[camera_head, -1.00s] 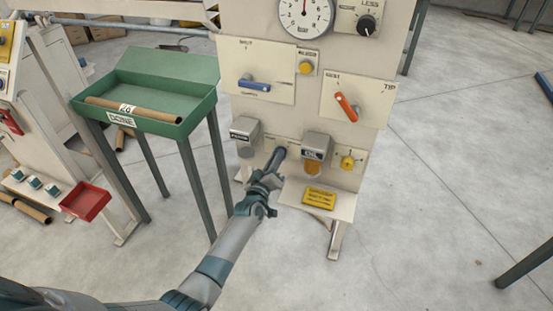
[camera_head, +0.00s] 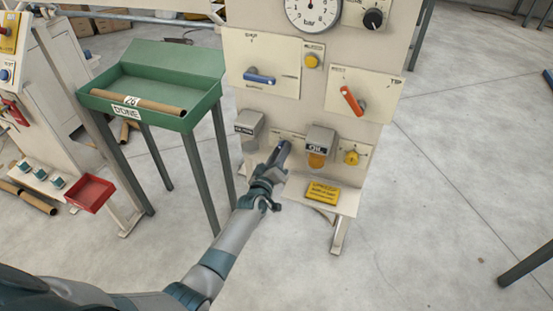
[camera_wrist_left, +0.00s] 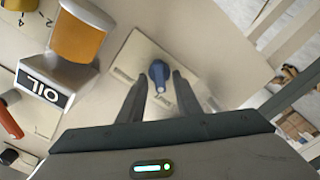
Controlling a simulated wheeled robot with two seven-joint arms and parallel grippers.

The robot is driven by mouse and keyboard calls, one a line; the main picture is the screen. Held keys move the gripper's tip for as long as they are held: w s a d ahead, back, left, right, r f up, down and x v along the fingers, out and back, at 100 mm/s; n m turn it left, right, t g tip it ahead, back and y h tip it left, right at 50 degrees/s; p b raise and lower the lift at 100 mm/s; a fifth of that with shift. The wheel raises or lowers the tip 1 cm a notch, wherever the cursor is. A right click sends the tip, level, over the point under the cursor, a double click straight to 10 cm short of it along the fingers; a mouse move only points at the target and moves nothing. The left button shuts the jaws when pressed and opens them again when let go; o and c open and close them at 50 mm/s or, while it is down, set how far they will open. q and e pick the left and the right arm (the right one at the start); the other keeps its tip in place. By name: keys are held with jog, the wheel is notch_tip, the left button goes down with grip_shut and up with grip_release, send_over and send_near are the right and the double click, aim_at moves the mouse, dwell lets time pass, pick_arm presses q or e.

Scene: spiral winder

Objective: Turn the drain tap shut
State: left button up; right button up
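A small dark blue tap (camera_wrist_left: 157,70) sits on a cream plate (camera_wrist_left: 128,56) in the left wrist view; the lettering by it is too small to read. My left gripper (camera_wrist_left: 160,82) has its two fingers apart, one on each side of the tap. A gap shows between the fingers; I cannot tell whether either finger touches the tap. In the head view my left gripper (camera_head: 283,149) reaches the lower panel and hides the tap. My right gripper is not in view.
An oil cup with amber glass (camera_head: 316,160) is close to the right of my gripper; another grey-topped unit (camera_head: 250,122) is to its left. A yellow knob (camera_head: 351,158), an orange lever (camera_head: 351,101) and a blue lever (camera_head: 260,78) are on the panel. A green tray (camera_head: 195,115) stands left.

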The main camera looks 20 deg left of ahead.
pick_arm(q)
jog(key=shift+s, duration=0.1)
jog(key=shift+s, duration=8.55)
jog(key=s+d+f+m+g+h+p, duration=0.1)
jog(key=s+d+f+m+g+p, duration=0.15)
jog(key=s+f, duration=0.4)
jog(key=s+d+f+m+g+p, duration=0.1)
jog(key=s+f+m+g+p, duration=0.2)
jog(key=f, duration=0.7)
jog(key=s+f+m+g+p, duration=0.1)
jog(key=s+f+m+g, duration=0.1)
jog(key=s+f, duration=0.5)
jog(key=s+f+m+g+p, duration=0.1)
jog(key=s+f+m+g, duration=0.2)
jog(key=s, duration=1.3)
notch_tip(320, 180, down, 6)
jog(key=shift+r+m+g, duration=0.25)
jog(key=shift+m+g, duration=0.1)
jog(key=shift+g, duration=0.7)
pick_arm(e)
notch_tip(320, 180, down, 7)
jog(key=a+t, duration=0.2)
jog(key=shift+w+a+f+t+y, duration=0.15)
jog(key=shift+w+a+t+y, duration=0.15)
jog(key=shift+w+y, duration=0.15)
pick_arm(q)
jog(key=shift+d, duration=0.1)
